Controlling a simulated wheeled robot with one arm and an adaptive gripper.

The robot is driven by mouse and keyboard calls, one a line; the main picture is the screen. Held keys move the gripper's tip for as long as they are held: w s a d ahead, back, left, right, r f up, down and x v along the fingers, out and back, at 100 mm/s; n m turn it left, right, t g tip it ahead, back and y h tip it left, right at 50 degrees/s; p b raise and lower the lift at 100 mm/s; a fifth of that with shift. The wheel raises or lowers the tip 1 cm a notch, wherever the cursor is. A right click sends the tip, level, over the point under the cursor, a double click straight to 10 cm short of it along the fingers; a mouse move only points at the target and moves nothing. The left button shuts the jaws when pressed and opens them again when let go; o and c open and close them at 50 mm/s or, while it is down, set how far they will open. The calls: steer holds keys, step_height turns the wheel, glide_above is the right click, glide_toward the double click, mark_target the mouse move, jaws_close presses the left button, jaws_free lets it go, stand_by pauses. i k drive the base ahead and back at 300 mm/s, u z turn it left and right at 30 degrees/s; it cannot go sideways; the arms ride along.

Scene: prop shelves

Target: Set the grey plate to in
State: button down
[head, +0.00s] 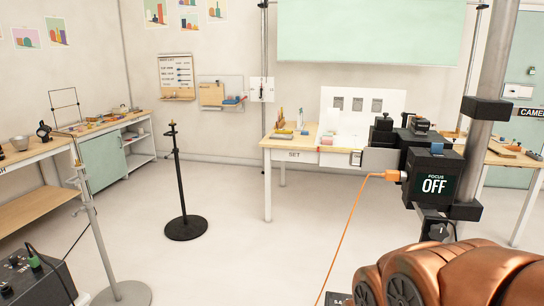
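A light grey plate (380,159) sticks out to the left of a black camera-like device (432,180) on a metal post at the right. The plate looks upright and meets the device's left side. I cannot tell whether this is the task's grey plate, and I see no "in" marking. The device has a small screen reading "FOCUS OFF" (434,186). An orange cable (347,228) plugs into its left side and hangs down. My gripper is not in view; only copper-coloured rounded parts, probably my arm, show at bottom right.
A table marked "SET" (294,155) with small props stands behind the device. A thin black stand (181,180) stands on open floor left of centre. A metal stand (100,240) and a black box (38,280) are at lower left. Benches line the left side.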

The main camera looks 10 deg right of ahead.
mark_target(376, 160)
steer(key=k, duration=0.25)
steer(key=u, duration=0.9)
steer(key=i, duration=0.8)
steer(key=z, duration=0.55)
steer(key=i, duration=0.75)
steer(key=z, duration=0.45)
